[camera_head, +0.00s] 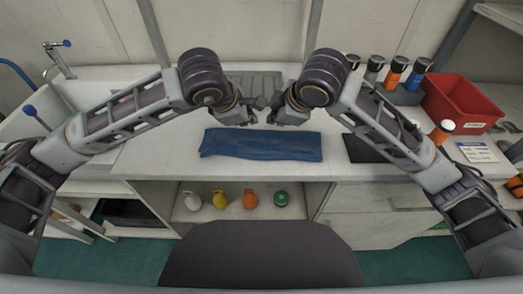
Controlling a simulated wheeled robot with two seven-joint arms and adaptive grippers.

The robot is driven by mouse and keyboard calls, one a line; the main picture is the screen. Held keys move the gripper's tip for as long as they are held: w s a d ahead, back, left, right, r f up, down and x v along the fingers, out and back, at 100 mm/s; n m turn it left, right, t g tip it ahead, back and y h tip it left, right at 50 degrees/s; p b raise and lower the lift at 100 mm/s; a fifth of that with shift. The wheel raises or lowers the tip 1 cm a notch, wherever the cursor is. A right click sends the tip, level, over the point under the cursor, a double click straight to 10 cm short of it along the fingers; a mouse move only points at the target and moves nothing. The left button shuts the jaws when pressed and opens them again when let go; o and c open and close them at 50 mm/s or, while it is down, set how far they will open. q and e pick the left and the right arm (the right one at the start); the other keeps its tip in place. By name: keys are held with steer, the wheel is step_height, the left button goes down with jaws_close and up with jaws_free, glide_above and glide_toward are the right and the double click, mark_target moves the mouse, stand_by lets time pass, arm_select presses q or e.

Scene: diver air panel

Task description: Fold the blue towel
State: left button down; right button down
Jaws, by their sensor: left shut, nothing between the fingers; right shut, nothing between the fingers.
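The blue towel (262,145) lies on the white counter near its front edge, in the middle of the view. It is a long, narrow, flat strip running left to right, its left end slightly lower. My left gripper (254,105) is above and behind the towel, shut and empty. My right gripper (274,110) is close beside it on the right, also behind the towel, shut and empty. Neither gripper visibly touches the towel. The arms' wrists hide part of the counter behind.
A grey ribbed drainboard (262,82) lies behind the grippers. A sink with a tap (58,62) is at the left. Several bottles (397,68) and a red bin (462,102) stand at the right. A dark flat pad (362,149) lies right of the towel. Coloured kettlebell-shaped items (250,199) sit on the shelf below.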

stand_by(0.3)
